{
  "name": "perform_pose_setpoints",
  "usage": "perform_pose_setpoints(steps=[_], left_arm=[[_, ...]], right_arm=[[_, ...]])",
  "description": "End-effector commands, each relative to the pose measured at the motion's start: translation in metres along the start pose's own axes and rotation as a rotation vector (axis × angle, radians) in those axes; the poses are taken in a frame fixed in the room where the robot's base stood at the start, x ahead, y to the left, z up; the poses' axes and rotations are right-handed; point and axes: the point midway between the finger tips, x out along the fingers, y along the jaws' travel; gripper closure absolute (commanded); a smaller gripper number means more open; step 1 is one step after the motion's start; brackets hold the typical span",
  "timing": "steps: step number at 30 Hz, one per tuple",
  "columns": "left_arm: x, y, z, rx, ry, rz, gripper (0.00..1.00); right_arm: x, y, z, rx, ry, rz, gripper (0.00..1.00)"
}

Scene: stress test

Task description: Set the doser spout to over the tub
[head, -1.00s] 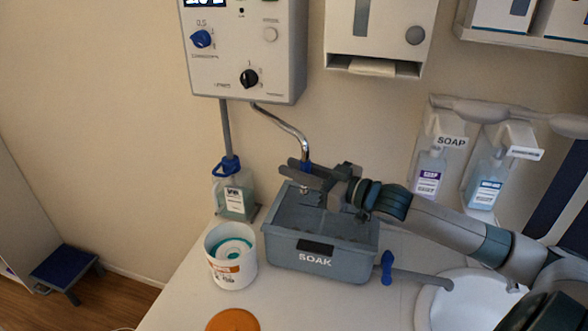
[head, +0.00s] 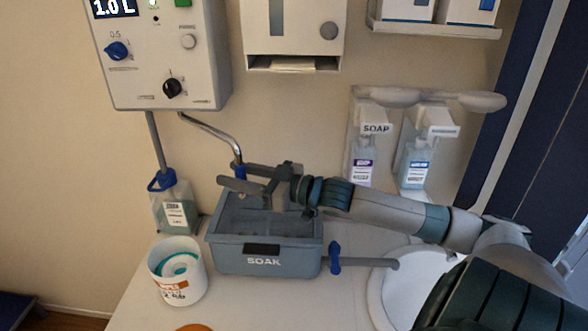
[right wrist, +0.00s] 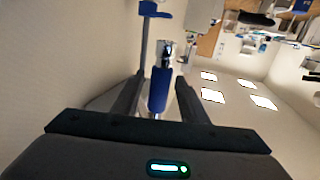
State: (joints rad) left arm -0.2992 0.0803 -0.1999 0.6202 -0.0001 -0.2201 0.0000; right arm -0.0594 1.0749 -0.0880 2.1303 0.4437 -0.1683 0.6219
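The doser (head: 165,60) is a pale wall box with a 1.0 L display. Its bent chrome spout (head: 215,131) comes from the underside and ends in a blue sleeve (right wrist: 158,90). My right gripper (head: 240,180) is at the sleeve, above the back left of the grey SOAK tub (head: 230,261). In the right wrist view the sleeve stands between my two fingers, with a narrow gap seen on each side. The fingers partly hide the spout's end in the head view, so I cannot tell exactly where over the tub it points. My left gripper is out of view.
A white round container (head: 180,290) stands left of the tub, and a bottle (head: 176,208) with a blue handle behind it. Soap dispensers (head: 375,150) hang on the wall behind my right arm.

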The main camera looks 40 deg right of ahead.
Motion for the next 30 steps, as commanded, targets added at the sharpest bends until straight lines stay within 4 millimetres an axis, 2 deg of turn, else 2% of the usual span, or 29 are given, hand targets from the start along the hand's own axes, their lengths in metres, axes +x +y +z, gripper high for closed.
perform_pose_setpoints(steps=[8,30], left_arm=[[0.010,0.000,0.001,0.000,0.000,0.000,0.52],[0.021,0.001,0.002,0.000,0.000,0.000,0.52]], right_arm=[[-0.022,-0.001,0.003,0.000,-0.004,-0.002,0.61],[-0.078,-0.001,0.002,0.001,-0.002,-0.001,0.61]])
